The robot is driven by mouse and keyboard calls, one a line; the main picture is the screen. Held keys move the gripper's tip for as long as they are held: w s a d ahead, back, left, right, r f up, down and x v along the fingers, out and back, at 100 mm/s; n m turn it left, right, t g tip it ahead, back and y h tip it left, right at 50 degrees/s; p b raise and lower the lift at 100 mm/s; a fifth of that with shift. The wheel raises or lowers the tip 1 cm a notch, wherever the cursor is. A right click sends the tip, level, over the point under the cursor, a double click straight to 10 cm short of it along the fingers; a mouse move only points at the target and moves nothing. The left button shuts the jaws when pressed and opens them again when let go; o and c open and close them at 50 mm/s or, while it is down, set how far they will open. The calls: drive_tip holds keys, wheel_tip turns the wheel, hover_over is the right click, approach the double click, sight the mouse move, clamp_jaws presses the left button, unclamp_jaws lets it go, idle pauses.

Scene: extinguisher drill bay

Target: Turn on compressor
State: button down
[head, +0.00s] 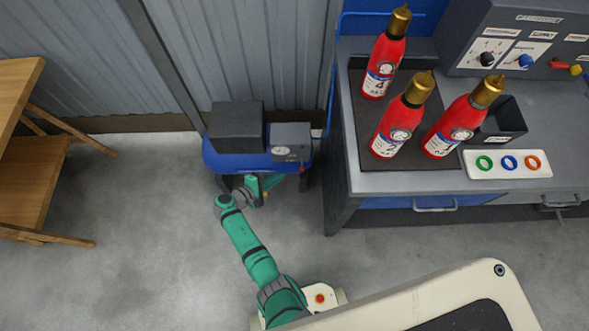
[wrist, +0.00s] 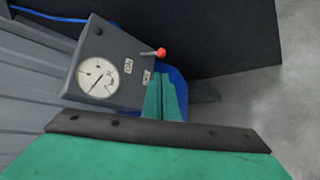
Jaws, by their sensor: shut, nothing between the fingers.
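The compressor is a blue tank (head: 228,160) with a dark grey box and a smaller grey control box (head: 291,137) on top, against the corrugated wall in the head view. In the wrist view the control box (wrist: 118,88) carries a round white gauge (wrist: 97,78), two small white labels and a lever with a red knob (wrist: 160,52). The red knob also shows in the head view (head: 303,169). My gripper (wrist: 165,78) is shut and empty. Its fingertips appear just short of the knob; I cannot tell the depth gap. In the head view my gripper (head: 273,181) is in front of the tank.
A grey workbench (head: 400,182) stands to the right, with several red extinguishers (head: 396,130) on a dark mat and a control panel behind. A wooden shelf stand (head: 22,185) is at the left. The floor between is clear. A blue hose (wrist: 45,14) runs by the control box.

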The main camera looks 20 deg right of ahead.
sight(302, 164)
drive_tip(key=shift+w, duration=0.1)
drive_tip(key=x, duration=1)
idle(0.3)
drive_tip(key=shift+a+r, duration=0.1)
idle(0.4)
